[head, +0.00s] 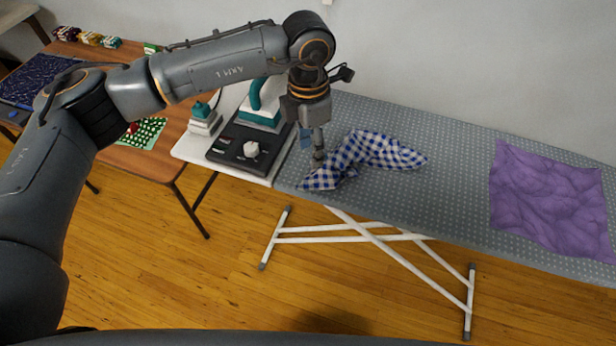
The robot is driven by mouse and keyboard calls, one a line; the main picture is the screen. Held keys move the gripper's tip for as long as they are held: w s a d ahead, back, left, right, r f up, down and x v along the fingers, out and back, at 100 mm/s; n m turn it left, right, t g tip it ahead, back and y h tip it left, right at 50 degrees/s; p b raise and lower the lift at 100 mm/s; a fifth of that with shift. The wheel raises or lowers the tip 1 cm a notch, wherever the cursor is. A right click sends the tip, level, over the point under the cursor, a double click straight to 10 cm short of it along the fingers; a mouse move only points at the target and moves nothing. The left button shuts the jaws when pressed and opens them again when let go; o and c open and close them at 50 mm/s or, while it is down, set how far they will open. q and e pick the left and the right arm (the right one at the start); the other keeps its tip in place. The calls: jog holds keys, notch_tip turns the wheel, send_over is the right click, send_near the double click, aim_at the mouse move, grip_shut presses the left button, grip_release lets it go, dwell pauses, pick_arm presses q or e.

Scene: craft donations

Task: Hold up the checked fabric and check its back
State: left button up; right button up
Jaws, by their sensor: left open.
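The blue-and-white checked fabric (372,152) lies crumpled on the grey dotted ironing board (440,212), near its left end. My left gripper (318,158) points down at the fabric's left part, with its fingertips at or just above the cloth. It is open; I cannot tell whether it touches the fabric. The back of the fabric is not clearly visible. My right gripper is not in view.
A purple cloth (548,198) lies flat on the board's right side. Left of the board, a white stand holds a dark tray (232,146) and a teal-and-white device (262,108). A wooden table (165,165) carries a green-patterned cloth (143,133). The board's middle is clear.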

pick_arm(q)
send_over(308, 186)
jog(key=shift+f, duration=4.8)
jog(key=shift+f, duration=0.1)
jog(key=shift+f, duration=1.3)
grip_shut()
jog(key=shift+r, duration=0.1)
jog(key=shift+r, duration=2.2)
